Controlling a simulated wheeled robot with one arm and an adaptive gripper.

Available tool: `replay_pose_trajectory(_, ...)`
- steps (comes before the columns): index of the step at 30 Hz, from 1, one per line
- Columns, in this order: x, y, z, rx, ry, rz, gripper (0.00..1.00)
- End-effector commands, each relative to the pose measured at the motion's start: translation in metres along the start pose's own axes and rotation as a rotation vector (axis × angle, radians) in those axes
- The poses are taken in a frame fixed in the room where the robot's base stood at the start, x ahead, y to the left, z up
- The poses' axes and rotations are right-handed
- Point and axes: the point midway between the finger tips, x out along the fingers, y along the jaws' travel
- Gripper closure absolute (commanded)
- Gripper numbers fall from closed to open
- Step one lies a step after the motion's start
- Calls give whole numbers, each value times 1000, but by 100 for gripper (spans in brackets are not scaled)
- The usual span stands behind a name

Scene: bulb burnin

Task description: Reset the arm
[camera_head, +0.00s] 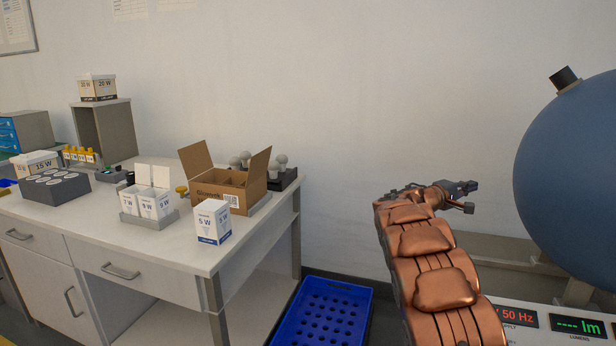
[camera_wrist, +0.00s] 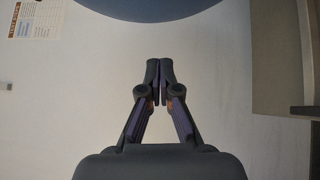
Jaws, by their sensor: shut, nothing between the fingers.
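My copper-coloured arm (camera_head: 430,260) rises from the lower right of the head view and bends at the top. My gripper (camera_head: 468,190) is at its end, in the air in front of the wall, left of the big blue sphere. In the wrist view my gripper (camera_wrist: 159,82) has its two dark fingertips together, with nothing between them. The blue sphere (camera_wrist: 150,8) shows at the top edge of the wrist view, beyond the fingertips.
A white bench (camera_head: 180,245) on the left carries an open cardboard box (camera_head: 238,195), a small white 5 W carton (camera_head: 212,222) and grey bulbs (camera_head: 281,160). A blue crate (camera_head: 362,295) stands on the floor. The blue sphere (camera_head: 575,180) fills the right, above a panel with displays (camera_head: 575,326).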

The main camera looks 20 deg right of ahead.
Motion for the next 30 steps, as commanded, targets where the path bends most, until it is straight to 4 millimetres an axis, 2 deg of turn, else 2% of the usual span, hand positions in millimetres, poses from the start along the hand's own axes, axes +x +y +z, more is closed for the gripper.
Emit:
replay_pose_trajectory(5, -8, 1, 12, 5, -18, -35, 100)
replay_pose_trajectory(8, -20, -1, 31, 17, -47, -93, 100)
replay_pose_trajectory(14, -59, -16, 81, 40, -118, -256, 100)
replay_pose_trajectory(23, -138, -52, 153, 70, -200, -529, 100)
replay_pose_trajectory(30, -217, -86, 207, 83, -245, -761, 100)
